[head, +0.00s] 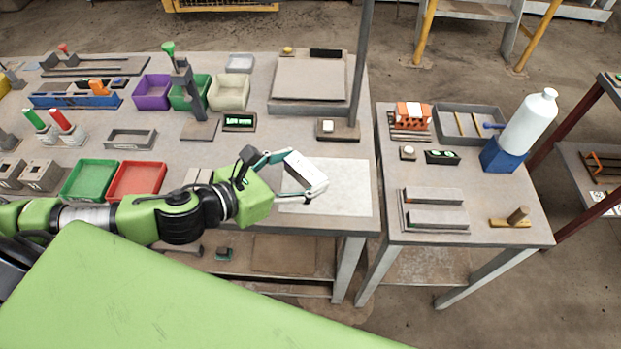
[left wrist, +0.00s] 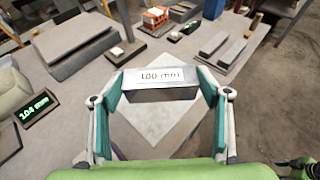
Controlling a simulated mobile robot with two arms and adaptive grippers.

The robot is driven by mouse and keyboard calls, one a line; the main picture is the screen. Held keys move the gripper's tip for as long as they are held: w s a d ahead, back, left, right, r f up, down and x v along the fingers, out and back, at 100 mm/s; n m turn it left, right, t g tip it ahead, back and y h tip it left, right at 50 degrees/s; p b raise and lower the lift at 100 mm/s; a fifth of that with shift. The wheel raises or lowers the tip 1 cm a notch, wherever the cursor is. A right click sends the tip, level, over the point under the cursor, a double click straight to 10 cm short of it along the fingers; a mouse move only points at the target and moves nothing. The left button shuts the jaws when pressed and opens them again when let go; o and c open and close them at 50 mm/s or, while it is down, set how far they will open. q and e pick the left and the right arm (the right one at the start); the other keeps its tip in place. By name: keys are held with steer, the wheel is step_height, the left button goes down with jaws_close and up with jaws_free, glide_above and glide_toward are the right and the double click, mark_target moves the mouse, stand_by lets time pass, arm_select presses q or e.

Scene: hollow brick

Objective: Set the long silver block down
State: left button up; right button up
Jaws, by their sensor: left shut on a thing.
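The long silver block (head: 303,171) is held between the fingers of my left gripper (head: 293,175), above the white square plate (head: 345,190) on the large table. In the left wrist view the block (left wrist: 160,84) shows a "100 mm" label, and the left gripper (left wrist: 160,90) has one finger at each end of it. The plate (left wrist: 155,130) shows below the block in that view. The block appears raised off the plate, but the exact gap is hard to tell.
A grey platform (head: 308,82) stands behind the plate, with a small button box (head: 325,128) and a post (head: 361,65) nearby. Green (head: 90,180) and red (head: 137,181) bins lie to the left. A smaller table (head: 470,228) stands to the right across a gap.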

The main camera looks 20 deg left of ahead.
mark_target(309, 168)
arm_select(q)
steer(key=w+f, duration=0.5)
steer(key=shift+w+d+f, duration=0.1)
steer(key=shift+w+f, duration=0.15)
steer(key=shift+f, duration=0.05)
step_height(309, 168, down, 4)
steer(key=shift+w+r+p, duration=0.15)
steer(key=shift+r+p, duration=0.1)
steer(key=shift+p, duration=0.05)
arm_select(e)
steer(key=shift+s+d+r, duration=0.2)
steer(key=shift+d+r, duration=0.2)
steer(key=shift+r, duration=0.25)
arm_select(q)
steer(key=shift+f, duration=0.15)
steer(key=o, duration=1.6)
arm_select(e)
steer(key=shift+a, duration=0.15)
